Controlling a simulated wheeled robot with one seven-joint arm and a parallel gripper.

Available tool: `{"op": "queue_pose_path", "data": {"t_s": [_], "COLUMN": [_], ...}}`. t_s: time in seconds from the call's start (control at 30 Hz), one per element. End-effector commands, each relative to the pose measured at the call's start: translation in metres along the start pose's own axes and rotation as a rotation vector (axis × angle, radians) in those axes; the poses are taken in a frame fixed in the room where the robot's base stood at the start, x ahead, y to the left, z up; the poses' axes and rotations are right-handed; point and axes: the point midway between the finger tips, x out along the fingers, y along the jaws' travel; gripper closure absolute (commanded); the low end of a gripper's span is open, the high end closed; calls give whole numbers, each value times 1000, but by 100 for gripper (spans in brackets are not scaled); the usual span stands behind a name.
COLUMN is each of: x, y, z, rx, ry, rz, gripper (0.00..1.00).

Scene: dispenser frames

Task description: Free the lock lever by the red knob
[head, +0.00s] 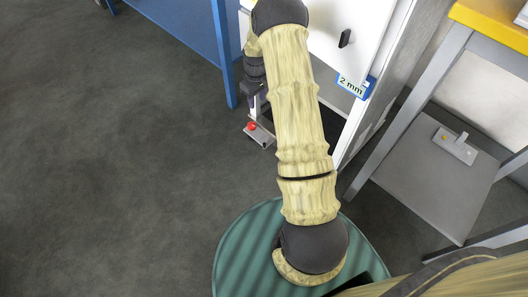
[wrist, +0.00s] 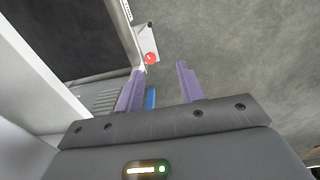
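The red knob (head: 251,126) sits on a small light grey plate (head: 264,138) low beside the white cabinet in the head view. In the wrist view the red knob (wrist: 151,58) shows just beyond my fingertips, nearer the left finger, with its pale plate (wrist: 147,36) behind it. My gripper (wrist: 160,67) has two purple fingers spread apart with nothing held between them. In the head view my gripper (head: 257,98) hangs just above the knob, partly hidden by my arm. The lever's shape cannot be made out clearly.
A white panel (head: 328,22) with a black handle (head: 344,38) and a "2 mm" label (head: 353,87) stands right of my gripper. A blue frame leg (head: 223,50) stands left. A grey stand (head: 437,175) with another lever plate (head: 455,147) is at right. Floor at left is clear.

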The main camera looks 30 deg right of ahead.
Motion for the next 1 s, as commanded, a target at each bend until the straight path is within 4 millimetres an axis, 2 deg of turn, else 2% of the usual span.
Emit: {"op": "queue_pose_path", "data": {"t_s": [0.03,0.2,0.3,0.4,0.5,0.87,1.0], "x": [38,105,137,157,166,166,173], "y": [6,21,30,34,37,38,38], "z": [0,0,0,1,1,1,2], "rx": [-5,-32,-45,-55,-61,-62,-61], "ry": [-6,-20,-25,-29,-32,-32,-33], "rz": [-4,-14,-19,-22,-24,-25,-25], "gripper": [62,62,62,62,62,62,62]}}
